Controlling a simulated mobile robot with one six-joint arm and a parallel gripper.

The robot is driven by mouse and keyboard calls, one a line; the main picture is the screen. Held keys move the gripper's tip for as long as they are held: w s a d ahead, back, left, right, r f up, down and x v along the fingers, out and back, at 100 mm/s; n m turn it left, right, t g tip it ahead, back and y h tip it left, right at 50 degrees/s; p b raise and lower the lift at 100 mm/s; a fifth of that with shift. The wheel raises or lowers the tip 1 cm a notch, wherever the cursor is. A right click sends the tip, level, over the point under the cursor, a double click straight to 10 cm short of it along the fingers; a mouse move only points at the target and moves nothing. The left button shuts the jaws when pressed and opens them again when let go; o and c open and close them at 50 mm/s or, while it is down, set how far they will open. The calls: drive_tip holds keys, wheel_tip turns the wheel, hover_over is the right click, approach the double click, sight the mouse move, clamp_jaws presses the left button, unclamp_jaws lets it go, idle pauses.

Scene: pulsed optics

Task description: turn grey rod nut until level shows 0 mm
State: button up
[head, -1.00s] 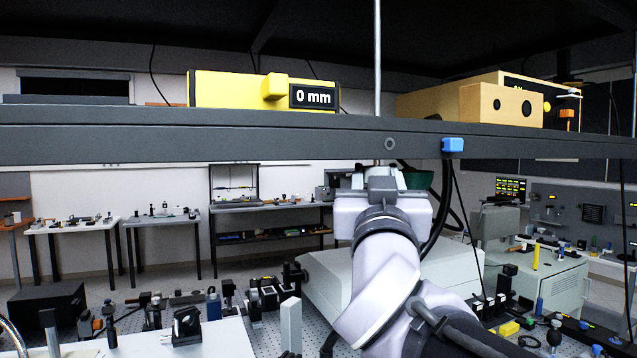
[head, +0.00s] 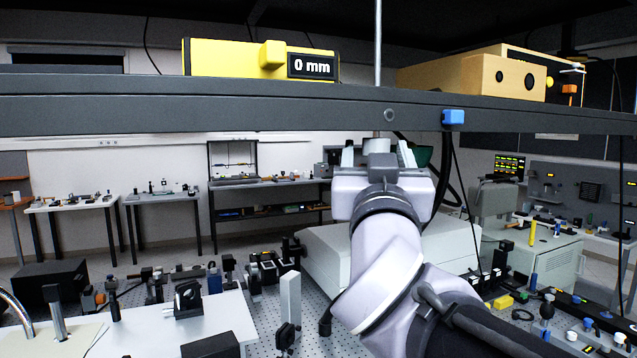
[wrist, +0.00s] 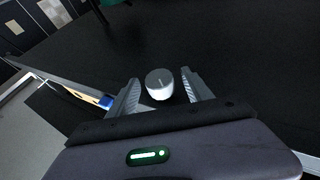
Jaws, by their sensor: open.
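The yellow level (head: 225,58) lies on the dark shelf beam (head: 250,107), and its display (head: 311,66) reads 0 mm. The thin grey rod (head: 378,45) rises upright from the beam. The grey rod nut (wrist: 159,85) shows in the wrist view as a short pale cylinder with a line on its end. In the head view its grey side (head: 376,143) shows just under the beam. My gripper (head: 377,153) is below the beam with its jaws open, one finger on each side of the nut. Gaps show between the fingers and the nut in the wrist view.
A wooden box (head: 470,75) sits on the shelf to the right. A blue block (head: 453,117) is on the beam's front edge, right of the nut. A dark cable (head: 442,180) hangs just right of my gripper. Optics stand on the table below.

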drive_tip(key=v, duration=1.6)
drive_tip(key=shift+w, duration=0.1)
drive_tip(key=w+a+f+n+g+y+b, duration=0.1)
drive_tip(key=a+f+n+g+y+b, duration=0.2)
drive_tip(key=f, duration=0.5)
drive_tip(key=w+a+f+g+y, duration=0.1)
drive_tip(key=a+f+g+y, duration=0.2)
drive_tip(key=f+y, duration=0.4)
drive_tip(key=s+d+f+m+g+h, duration=0.1)
drive_tip(key=s+d+f+g, duration=0.1)
drive_tip(key=f, duration=0.5)
drive_tip(key=s+d+f+m+g+h+b, duration=0.1)
drive_tip(key=s+d+f+m+g, duration=0.1)
drive_tip(key=s+f+g, duration=0.2)
drive_tip(key=s+d+f+m+g+h+b, duration=0.1)
drive_tip(key=s+f+g, duration=0.3)
drive_tip(key=f, duration=0.8)
drive_tip(key=shift+s+d+f+m, duration=0.25)
drive_tip(key=shift+s+d+m, duration=0.25)
drive_tip(key=shift+s, duration=0.45)
